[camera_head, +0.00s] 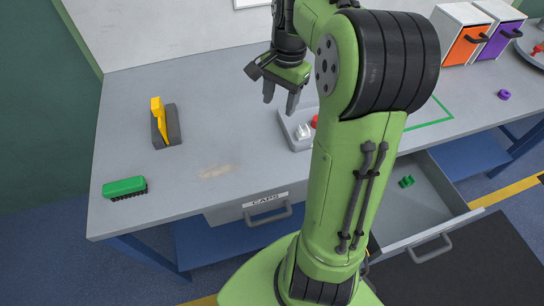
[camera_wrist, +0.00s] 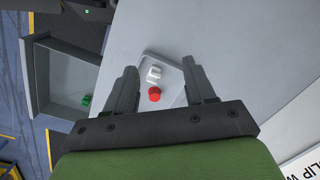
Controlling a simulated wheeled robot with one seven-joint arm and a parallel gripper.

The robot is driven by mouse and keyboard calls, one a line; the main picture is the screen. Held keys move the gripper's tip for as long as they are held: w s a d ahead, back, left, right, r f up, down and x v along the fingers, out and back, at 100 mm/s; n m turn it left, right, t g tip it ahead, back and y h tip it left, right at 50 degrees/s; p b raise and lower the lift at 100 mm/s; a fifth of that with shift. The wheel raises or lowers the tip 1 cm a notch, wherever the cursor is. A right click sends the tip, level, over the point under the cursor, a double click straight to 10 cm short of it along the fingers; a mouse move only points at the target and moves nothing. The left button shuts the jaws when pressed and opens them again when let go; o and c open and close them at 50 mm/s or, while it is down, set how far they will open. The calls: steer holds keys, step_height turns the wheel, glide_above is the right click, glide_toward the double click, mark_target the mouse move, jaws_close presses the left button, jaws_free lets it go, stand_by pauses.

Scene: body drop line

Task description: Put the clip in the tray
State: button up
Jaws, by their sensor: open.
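A small green piece (camera_head: 406,182), which looks like a clip, lies in the open drawer (camera_head: 432,205); it also shows in the wrist view (camera_wrist: 86,100). My gripper (camera_head: 280,104) is open and empty, pointing down above the bench near the tray. In the wrist view the tray shows between and beyond its fingers.
A shut drawer labelled CAPS (camera_head: 267,210) is left of the open one. A green brush (camera_head: 125,187) and a yellow-and-black tool (camera_head: 163,125) lie on the left bench. A purple piece (camera_head: 504,94) and orange and purple bins (camera_head: 468,45) are at right.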

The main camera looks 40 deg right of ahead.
steer(key=s+a+r+n+t, duration=0.3)
steer(key=s+a+n+t, duration=0.2)
steer(key=s+a+n, duration=0.9)
steer(key=shift+s+a+h, duration=0.4)
steer(key=shift+s+a, duration=0.2)
steer(key=shift+s, duration=0.6)
steer(key=shift+s+d, duration=0.1)
